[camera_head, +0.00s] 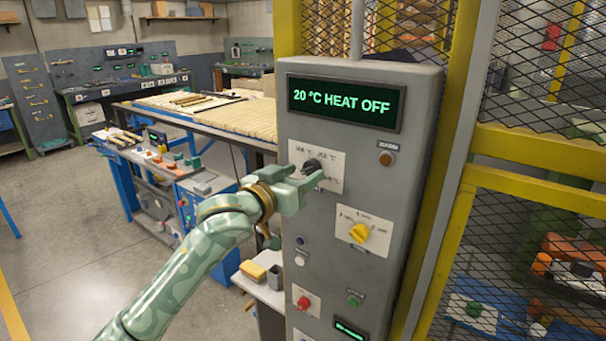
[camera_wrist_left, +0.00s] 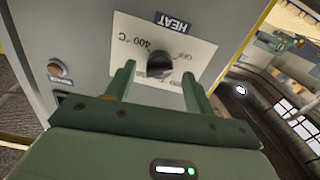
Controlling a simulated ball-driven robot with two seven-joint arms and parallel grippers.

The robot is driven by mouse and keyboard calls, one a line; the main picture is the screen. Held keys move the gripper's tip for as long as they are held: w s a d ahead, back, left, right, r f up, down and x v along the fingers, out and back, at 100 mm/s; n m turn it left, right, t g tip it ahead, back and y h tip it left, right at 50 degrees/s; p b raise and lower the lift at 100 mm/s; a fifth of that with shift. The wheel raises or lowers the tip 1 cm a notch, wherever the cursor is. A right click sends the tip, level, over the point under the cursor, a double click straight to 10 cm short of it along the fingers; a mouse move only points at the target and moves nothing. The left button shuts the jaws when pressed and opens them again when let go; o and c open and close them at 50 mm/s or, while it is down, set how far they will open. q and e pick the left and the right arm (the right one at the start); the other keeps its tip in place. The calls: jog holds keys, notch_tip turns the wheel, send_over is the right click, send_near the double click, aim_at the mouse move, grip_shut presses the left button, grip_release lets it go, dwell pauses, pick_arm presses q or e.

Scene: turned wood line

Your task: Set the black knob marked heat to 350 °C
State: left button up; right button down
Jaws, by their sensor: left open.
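The black heat knob (camera_head: 312,166) sits on a white plate (camera_head: 330,181) high on the grey control cabinet (camera_head: 391,184). In the left wrist view the knob (camera_wrist_left: 159,65) is upside down below the HEAT label (camera_wrist_left: 173,22). Printing by it reads 400 °C on one side and OFF on the other; lower marks are partly hidden. My left gripper (camera_head: 306,179) is open in front of the plate. In the wrist view its fingers (camera_wrist_left: 157,82) stand either side of the knob's lower part, with gaps. The display (camera_head: 345,102) reads "20 °C HEAT OFF". My right gripper is not in view.
A yellow knob (camera_head: 360,232) on its own plate sits just below right. Red (camera_head: 304,302) and green (camera_head: 353,300) buttons are lower on the cabinet. A yellow-framed mesh guard (camera_head: 530,150) stands right; a bench with wooden rods (camera_head: 225,112) is behind left.

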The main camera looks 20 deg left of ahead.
pick_arm(q)
jog(key=shift+w+d, duration=0.25)
jog(key=shift+w, duration=0.35)
jog(key=c, duration=1)
